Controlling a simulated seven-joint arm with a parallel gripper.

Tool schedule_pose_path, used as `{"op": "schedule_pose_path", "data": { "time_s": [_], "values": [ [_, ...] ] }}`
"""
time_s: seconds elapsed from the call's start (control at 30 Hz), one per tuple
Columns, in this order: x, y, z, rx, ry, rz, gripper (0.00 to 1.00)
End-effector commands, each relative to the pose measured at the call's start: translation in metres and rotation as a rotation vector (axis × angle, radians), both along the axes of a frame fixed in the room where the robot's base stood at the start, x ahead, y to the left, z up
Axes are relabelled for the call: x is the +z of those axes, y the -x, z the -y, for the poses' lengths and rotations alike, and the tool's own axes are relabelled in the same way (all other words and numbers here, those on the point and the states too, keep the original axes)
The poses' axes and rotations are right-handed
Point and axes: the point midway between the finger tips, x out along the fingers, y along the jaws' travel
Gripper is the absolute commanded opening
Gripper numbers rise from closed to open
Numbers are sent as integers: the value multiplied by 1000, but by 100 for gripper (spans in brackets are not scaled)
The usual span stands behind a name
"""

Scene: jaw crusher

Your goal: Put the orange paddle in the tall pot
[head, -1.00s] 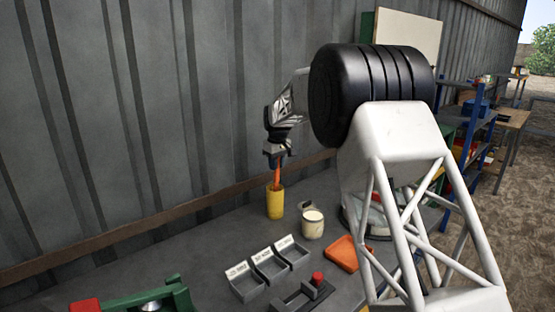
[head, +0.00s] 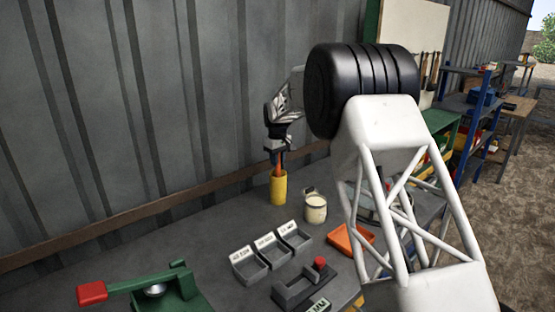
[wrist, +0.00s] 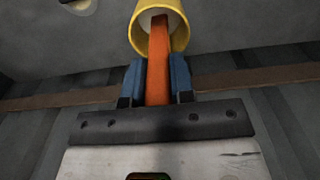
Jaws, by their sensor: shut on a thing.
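The orange paddle (wrist: 158,62) is between the blue fingers of my gripper (wrist: 158,85) in the wrist view, and the fingers are shut on it. Its far end reaches inside the mouth of the tall yellow pot (wrist: 178,30). In the head view my gripper (head: 276,157) is just above the yellow pot (head: 279,188), and a short piece of the orange paddle (head: 279,160) shows between them. The paddle stands nearly upright there. Its lower end is hidden inside the pot, so I cannot tell whether it touches the bottom.
A pale jar (head: 315,209) stands close to the right of the pot. Labelled grey bins (head: 249,268), an orange tray (head: 343,240) and a red-knobbed device (head: 305,284) are nearer. A green press with a red handle (head: 93,292) is at front left. The corrugated wall (head: 110,110) is behind.

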Motion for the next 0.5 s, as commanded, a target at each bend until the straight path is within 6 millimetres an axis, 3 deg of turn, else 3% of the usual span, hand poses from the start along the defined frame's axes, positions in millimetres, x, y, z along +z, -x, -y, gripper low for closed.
{"op": "schedule_pose_path", "data": {
  "time_s": [0.07, 0.1, 0.27, 0.5],
  "values": [
    [0, 0, 0, 0, 0, 0, 0],
    [0, 0, 0, 0, 0, 0, 29],
    [0, 0, 0, 0, 0, 0, 52],
    [0, 0, 0, 0, 0, 0, 52]
  ]
}}
